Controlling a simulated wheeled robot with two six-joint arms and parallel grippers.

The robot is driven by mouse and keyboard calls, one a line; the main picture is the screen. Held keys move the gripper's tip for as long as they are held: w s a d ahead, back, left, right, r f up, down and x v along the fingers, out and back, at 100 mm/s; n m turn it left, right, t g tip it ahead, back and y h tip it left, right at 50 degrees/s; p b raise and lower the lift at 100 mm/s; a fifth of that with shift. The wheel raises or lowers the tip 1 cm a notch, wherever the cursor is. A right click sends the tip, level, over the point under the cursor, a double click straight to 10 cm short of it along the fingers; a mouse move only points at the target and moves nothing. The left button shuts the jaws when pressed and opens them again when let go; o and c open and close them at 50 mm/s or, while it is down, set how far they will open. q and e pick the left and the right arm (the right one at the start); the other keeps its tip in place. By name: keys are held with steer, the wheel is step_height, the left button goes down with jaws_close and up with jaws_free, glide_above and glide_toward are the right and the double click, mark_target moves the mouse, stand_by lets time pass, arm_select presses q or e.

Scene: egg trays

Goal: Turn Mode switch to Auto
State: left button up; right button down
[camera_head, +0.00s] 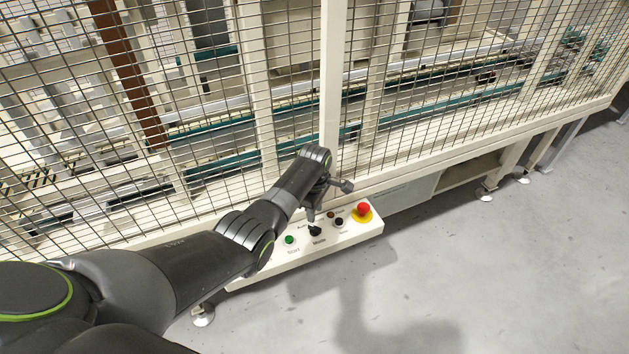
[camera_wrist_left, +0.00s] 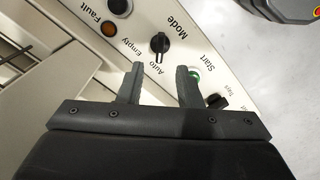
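The Mode switch (camera_head: 315,231) is a black knob on the cream control panel (camera_head: 350,233). In the left wrist view the Mode switch (camera_wrist_left: 160,43) shows a white mark at its lower end, near the word Auto. The right finger partly covers the green Start button (camera_wrist_left: 194,75). My right gripper is not in view.
The panel also carries a red emergency stop (camera_head: 363,209) on a yellow base, a black button (camera_head: 338,222) and an orange Fault lamp (camera_wrist_left: 109,30). A black control (camera_wrist_left: 217,101) sits beyond Start. A wire mesh fence (camera_head: 220,150) rises behind the panel. The grey floor (camera_head: 480,270) is clear.

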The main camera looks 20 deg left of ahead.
arm_select(q)
step_height(320, 180, up, 10)
stand_by(0.4)
steer(key=shift+r, duration=0.1)
